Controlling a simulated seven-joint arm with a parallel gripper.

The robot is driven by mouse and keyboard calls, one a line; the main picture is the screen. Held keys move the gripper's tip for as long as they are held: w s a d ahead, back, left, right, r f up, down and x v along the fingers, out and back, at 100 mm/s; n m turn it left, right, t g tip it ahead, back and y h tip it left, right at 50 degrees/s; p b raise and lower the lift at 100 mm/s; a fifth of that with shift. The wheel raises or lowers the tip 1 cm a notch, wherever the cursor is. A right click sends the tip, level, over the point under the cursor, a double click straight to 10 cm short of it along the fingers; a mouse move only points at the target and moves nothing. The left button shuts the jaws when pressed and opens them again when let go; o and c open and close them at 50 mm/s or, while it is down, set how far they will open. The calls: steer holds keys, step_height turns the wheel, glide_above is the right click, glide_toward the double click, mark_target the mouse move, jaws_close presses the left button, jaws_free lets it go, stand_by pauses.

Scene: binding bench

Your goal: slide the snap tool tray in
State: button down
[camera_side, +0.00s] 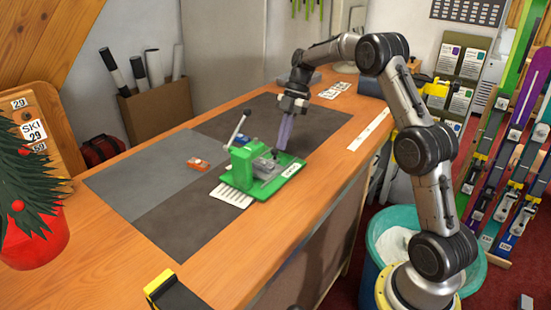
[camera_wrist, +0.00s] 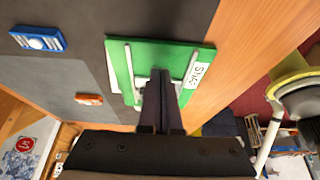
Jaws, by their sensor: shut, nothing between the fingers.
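The green press (camera_side: 240,165) has a raised lever and a grey metal block. My gripper (camera_side: 282,147) points down with its fingers shut and empty, just behind the tray's far right part. In the wrist view the shut fingertips (camera_wrist: 160,74) overlap the plate and hide its middle. I cannot tell whether they touch it, nor how far the tray sits in the press.
A small orange tool (camera_side: 198,163) lies left of the press on the grey mat (camera_side: 185,206). A blue tool (camera_wrist: 38,39) lies on the mat in the wrist view. A white ruled sheet (camera_side: 231,196) lies in front of the press. The left mat area is mostly clear.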

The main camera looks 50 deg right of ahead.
mark_target(275, 150)
steer(key=shift+a, duration=0.35)
steer(key=shift+a, duration=1.3)
steer(key=shift+d, duration=0.65)
step_height(275, 150, up, 10)
stand_by(0.7)
